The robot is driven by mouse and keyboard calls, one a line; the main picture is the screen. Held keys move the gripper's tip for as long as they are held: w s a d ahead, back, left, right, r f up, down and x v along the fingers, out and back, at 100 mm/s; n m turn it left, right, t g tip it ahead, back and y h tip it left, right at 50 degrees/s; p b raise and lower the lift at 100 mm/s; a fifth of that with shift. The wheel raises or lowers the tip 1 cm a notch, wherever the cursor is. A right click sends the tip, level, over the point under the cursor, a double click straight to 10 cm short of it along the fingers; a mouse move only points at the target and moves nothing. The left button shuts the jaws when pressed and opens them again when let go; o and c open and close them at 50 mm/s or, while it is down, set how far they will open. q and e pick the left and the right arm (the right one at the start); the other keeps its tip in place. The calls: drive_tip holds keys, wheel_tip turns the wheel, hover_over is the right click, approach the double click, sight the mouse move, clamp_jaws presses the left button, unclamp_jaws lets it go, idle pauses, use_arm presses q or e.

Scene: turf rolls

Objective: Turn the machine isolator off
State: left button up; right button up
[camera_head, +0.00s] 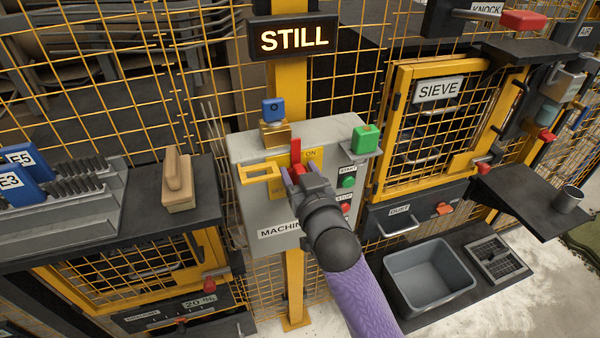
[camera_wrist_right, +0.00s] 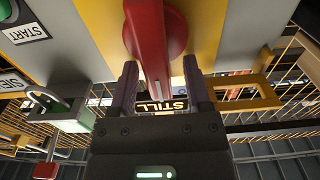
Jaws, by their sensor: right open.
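The machine isolator is a red handle (camera_head: 296,150) on a yellow plate on the front of a grey box (camera_head: 243,150). The handle stands upright, beside the word ON. In the right wrist view the red handle (camera_wrist_right: 148,35) and its round red base (camera_wrist_right: 176,38) are close up. My right gripper (camera_head: 292,178) is at the handle, and the handle's bar lies between its open fingers (camera_wrist_right: 160,85). Whether either finger touches it is unclear. The gripper hides the lower part of the plate. My left gripper is not in view.
A yellow hasp (camera_head: 258,173) sticks out left of the handle. A blue padlock (camera_head: 273,109) and a green padlock (camera_head: 366,138) sit at the box top. Green START (camera_head: 349,182) and red STOP (camera_head: 345,208) buttons are to the right. A lit STILL sign (camera_head: 294,39) hangs above.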

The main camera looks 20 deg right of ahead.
clamp_jaws()
drive_tip(key=shift+f, duration=0.1)
drive_tip(key=n, duration=0.1)
drive_tip(key=n+p, duration=0.1)
drive_tip(key=n, duration=0.1)
drive_tip(key=shift+s+a+f, duration=0.1)
drive_tip(key=shift+a, duration=0.3)
drive_tip(key=n, duration=0.1)
drive_tip(key=n+p, duration=0.1)
drive_tip(key=shift+a+f+n, duration=0.2)
drive_tip(key=shift+a+n, duration=0.1)
drive_tip(key=shift+n, duration=0.1)
drive_tip(key=shift+a+f+n+b, duration=0.25)
drive_tip(key=shift+f+n, duration=0.15)
drive_tip(key=shift+n, duration=1.65)
drive_tip(key=shift+a+f+n+b, duration=0.2)
drive_tip(key=shift+f+n, duration=0.2)
drive_tip(key=shift+n, duration=1.6)
drive_tip(key=shift+a+f+n+b, duration=0.15)
drive_tip(key=shift+a+f+n, duration=0.2)
drive_tip(key=shift+n, duration=1.7)
